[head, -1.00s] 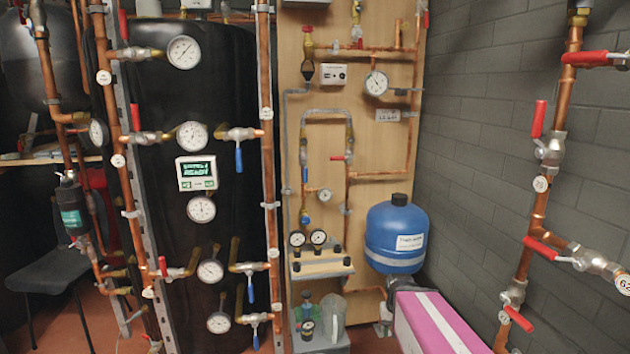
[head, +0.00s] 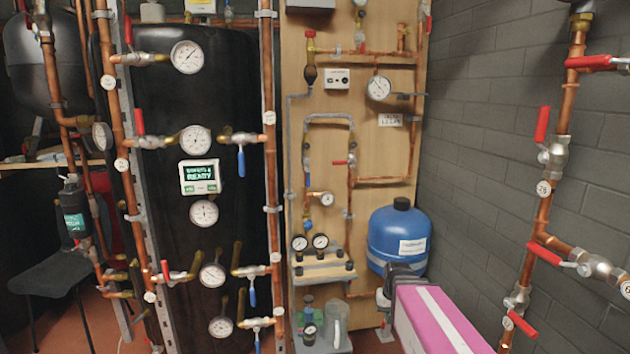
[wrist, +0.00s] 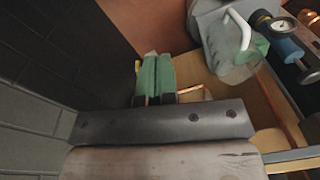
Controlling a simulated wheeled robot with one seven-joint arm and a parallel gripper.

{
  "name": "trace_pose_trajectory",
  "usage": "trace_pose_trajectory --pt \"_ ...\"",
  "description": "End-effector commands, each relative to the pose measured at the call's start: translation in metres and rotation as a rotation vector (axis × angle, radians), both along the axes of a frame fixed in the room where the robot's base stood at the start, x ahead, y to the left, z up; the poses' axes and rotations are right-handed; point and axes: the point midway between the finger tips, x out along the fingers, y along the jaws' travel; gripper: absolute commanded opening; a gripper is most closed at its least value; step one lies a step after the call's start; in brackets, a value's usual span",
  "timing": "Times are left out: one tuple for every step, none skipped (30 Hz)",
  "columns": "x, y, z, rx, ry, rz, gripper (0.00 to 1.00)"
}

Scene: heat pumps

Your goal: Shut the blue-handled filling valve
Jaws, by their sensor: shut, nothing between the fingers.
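Several blue handles show in the head view, and I cannot tell for certain which is the filling valve. One blue lever (head: 241,160) hangs down from a brass valve on the black tank's right side. Two more, a middle lever (head: 253,293) and a lowest lever (head: 257,342), hang below it. A small blue handle (head: 307,225) is on the thin pipe of the wooden board. My gripper (head: 382,298) is in front of the board's lower right, below the blue vessel, apart from these handles. Its green fingers (wrist: 155,78) are shut and empty in the wrist view.
A blue vessel (head: 399,236) stands just above my gripper. A clear jug (head: 335,322) stands on a grey box left of it and shows in the wrist view (wrist: 231,45). Red-handled valves on copper pipe (head: 540,192) line the grey wall at right.

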Motion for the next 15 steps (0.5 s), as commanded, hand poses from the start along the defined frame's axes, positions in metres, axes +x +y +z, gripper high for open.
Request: trace_pose_trajectory --pt "0.017 0.006 0.011 0.013 -0.017 0.002 0.00" --pt "0.024 0.009 0.017 0.020 -0.025 0.003 0.00" --pt "0.033 0.014 0.026 0.031 -0.035 0.004 0.00" --pt "0.040 0.018 0.033 0.039 -0.043 0.005 0.00" --pt "0.046 0.022 0.039 0.047 -0.050 0.006 0.00" --pt "0.055 0.026 0.048 0.057 -0.061 0.008 0.00" --pt "0.061 0.030 0.055 0.065 -0.069 0.010 0.00" --pt "0.068 0.034 0.062 0.073 -0.076 0.011 0.00" --pt "0.076 0.038 0.072 0.083 -0.088 0.013 0.00" --pt "0.082 0.042 0.079 0.092 -0.095 0.015 0.00" --pt "0.088 0.046 0.087 0.101 -0.103 0.016 0.00" --pt "0.095 0.051 0.097 0.111 -0.112 0.019 0.00" --pt "0.101 0.055 0.104 0.119 -0.119 0.021 0.00" --pt "0.106 0.059 0.113 0.128 -0.126 0.024 0.00" --pt "0.113 0.064 0.123 0.140 -0.136 0.027 0.00"
